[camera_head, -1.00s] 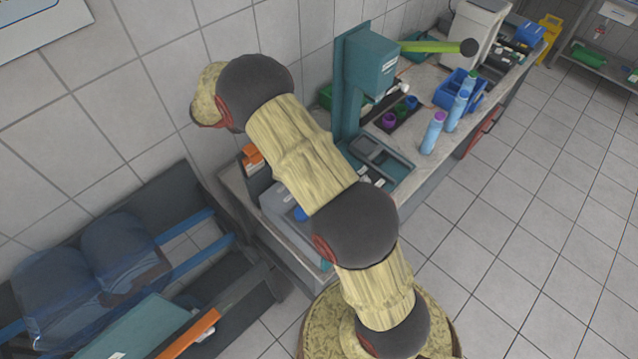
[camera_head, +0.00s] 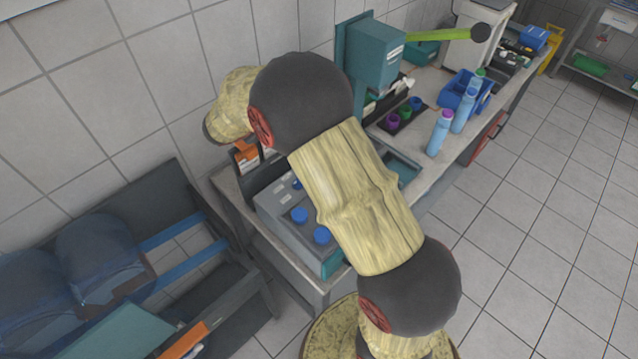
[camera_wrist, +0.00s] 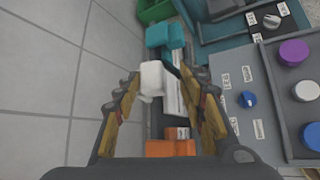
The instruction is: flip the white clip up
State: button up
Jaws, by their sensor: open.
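The white clip (camera_wrist: 152,79) shows in the wrist view as a small white block, just beyond and between my fingertips. My gripper (camera_wrist: 154,84) is open, with one finger on each side of the picture's middle. The white clip appears nearer the left fingertip; I cannot tell whether they touch. The clip lies by a dark rack with white labelled items. In the head view my arm hides the clip and the gripper.
Orange boxes (camera_wrist: 170,147) and a teal box (camera_wrist: 165,35) sit in the dark rack. A grey panel with knobs (camera_wrist: 248,99) lies to the right. A tiled wall is at left. In the head view a teal press (camera_head: 375,55) with a green lever stands on the bench.

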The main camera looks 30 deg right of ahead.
notch_tip(320, 180, down, 8)
jog(key=s+r+m+t+h+b, duration=0.15)
jog(key=m+t+b, duration=0.65)
jog(key=b, duration=2.8)
jog(key=s+a+n+p, duration=0.1)
jog(key=s+a+p, duration=0.25)
jog(key=s, duration=0.35)
jog(key=s+d+m+g+p, duration=0.4)
jog(key=s+d+m+g, duration=0.1)
jog(key=s, duration=0.8)
jog(key=shift+s+d+r+m+g+h, duration=0.25)
jog(key=shift+d+r+m+g+h, duration=0.2)
jog(key=shift+d, duration=0.6)
jog(key=shift+f, duration=0.1)
